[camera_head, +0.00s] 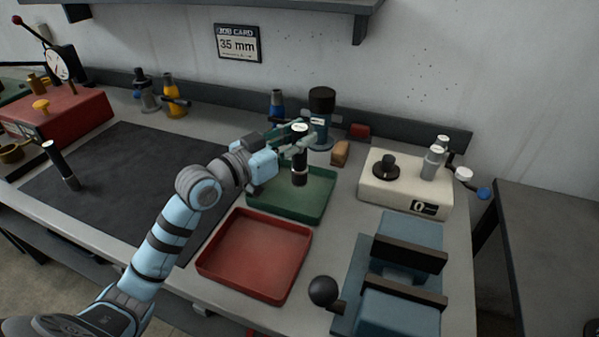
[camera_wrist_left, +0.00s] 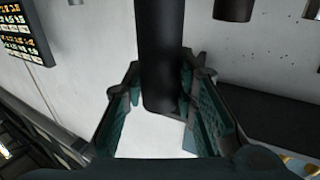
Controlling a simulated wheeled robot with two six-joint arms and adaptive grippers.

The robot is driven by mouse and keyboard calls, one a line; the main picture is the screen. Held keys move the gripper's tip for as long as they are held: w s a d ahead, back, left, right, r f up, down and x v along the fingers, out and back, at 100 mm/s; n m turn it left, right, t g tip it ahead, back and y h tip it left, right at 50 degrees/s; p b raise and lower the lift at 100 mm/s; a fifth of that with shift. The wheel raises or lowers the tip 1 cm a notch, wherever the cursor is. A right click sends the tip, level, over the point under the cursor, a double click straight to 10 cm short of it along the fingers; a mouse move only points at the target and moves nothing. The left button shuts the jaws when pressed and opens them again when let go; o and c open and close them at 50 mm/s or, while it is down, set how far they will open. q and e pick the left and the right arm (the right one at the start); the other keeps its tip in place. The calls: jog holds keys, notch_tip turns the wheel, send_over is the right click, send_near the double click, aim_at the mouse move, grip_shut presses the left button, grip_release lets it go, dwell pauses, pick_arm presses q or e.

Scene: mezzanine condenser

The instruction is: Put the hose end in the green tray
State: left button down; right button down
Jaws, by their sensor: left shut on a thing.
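My left gripper (camera_head: 297,143) is shut on an upright black cylinder with a pale top, which I take as the hose end (camera_head: 300,168). In the left wrist view the dark hose end (camera_wrist_left: 161,55) stands between the two fingers (camera_wrist_left: 165,110). The green tray (camera_head: 318,216) lies at the centre of the bench, and the hose end is over its back part. I cannot tell whether its lower end touches the tray floor. My right gripper is not in view.
A red tray (camera_head: 244,285) lies in front of the green one. A cream box (camera_head: 400,197) and a blue vise (camera_head: 388,300) stand to the right. A dark bottle (camera_head: 321,105) stands behind.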

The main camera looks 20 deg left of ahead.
aim_at(295, 165)
pick_arm(q)
jog(key=f+b, duration=0.1)
jog(key=f, duration=0.5)
jog(key=shift+d+f+b, duration=0.1)
jog(key=shift+d+b, duration=0.1)
jog(key=shift+b, duration=0.15)
jog(key=shift+f, duration=0.15)
jog(key=shift+a, duration=0.1)
jog(key=c, duration=1.3)
grip_release()
